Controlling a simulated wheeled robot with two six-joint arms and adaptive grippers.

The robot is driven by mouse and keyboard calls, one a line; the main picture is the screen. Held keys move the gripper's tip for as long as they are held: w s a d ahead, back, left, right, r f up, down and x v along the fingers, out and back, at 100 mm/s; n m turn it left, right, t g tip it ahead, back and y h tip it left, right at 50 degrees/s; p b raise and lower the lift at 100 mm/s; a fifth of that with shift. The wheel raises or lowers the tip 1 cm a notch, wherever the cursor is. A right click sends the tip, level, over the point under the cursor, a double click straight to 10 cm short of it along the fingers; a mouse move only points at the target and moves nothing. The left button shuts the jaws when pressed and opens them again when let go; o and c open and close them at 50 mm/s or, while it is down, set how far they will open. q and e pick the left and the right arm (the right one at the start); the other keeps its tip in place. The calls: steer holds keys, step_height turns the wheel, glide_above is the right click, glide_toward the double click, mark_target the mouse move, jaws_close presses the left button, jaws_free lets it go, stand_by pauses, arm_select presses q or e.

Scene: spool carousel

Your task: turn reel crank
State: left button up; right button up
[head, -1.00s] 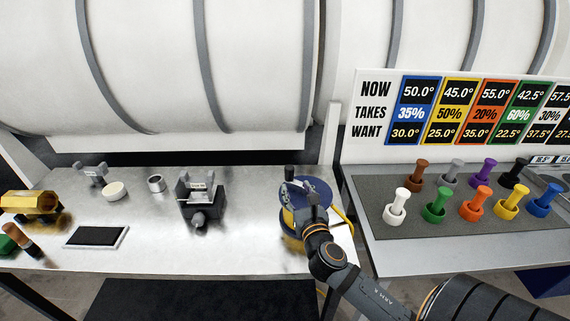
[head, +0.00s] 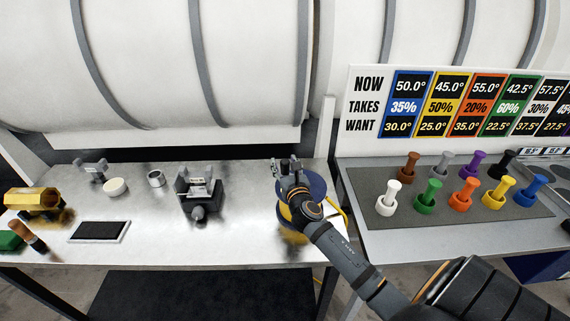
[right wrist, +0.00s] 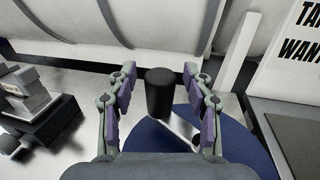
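The reel (head: 316,184) has a blue round top and yellow below, and stands at the right end of the metal table. In the right wrist view its blue disc (right wrist: 238,148) carries a light crank arm (right wrist: 181,130) with an upright black crank knob (right wrist: 160,92). My right gripper (head: 286,168) is over the reel's left side. Its fingers stand apart on either side of the knob, with visible gaps. In the head view my gripper hides the crank. My left gripper is not in view.
A dark clamp-like fixture (head: 198,190) stands left of the reel. A yellow cable (head: 346,215) lies at the reel's right. Colored pegs stand on a grey mat (head: 410,215) on the right table, below a sign board (head: 366,105). A white drum (head: 260,60) hangs behind.

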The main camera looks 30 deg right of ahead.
jaws_close()
steer(key=shift+w+d+f+m+g+h, duration=0.1)
steer(key=shift+w+d+m+g+h, duration=0.1)
steer(key=shift+m+h, duration=0.25)
steer(key=shift+w+d+f+m+g+h, duration=0.1)
steer(key=shift+m+g+h, duration=0.15)
steer(key=shift+h, duration=0.3)
stand_by(0.4)
steer(key=shift+w+d+m+g+h+b, duration=0.1)
steer(key=shift+d+m+g+h+b, duration=0.2)
steer(key=shift+m+g+h, duration=0.45)
steer(key=shift+w+d+m+g+h+b, duration=0.1)
steer(key=shift+d+m+g+h+b, duration=0.3)
steer(key=shift+h, duration=0.65)
steer(key=shift+s+d+f+m+g+h, duration=0.1)
steer(key=shift+d+m+g+h, duration=0.35)
steer(key=shift+m+g+h, duration=0.55)
steer(key=shift+s+d+f+m+g+h+b, duration=0.1)
steer(key=shift+d+m+g+h+b, duration=0.3)
steer(key=shift+m+g+h, duration=0.5)
steer(key=shift+s+d+f+m+g+h+b, duration=0.1)
steer(key=shift+d+m+g+h+b, duration=0.25)
steer(key=shift+m+g, duration=0.55)
steer(key=shift+c, duration=1.7)
jaws_free()
steer(key=shift+n, duration=0.25)
steer(key=o, duration=0.4)
steer(key=shift+s+d+r, duration=0.1)
steer(key=shift+s+r, duration=0.15)
steer(key=shift+r, duration=0.2)
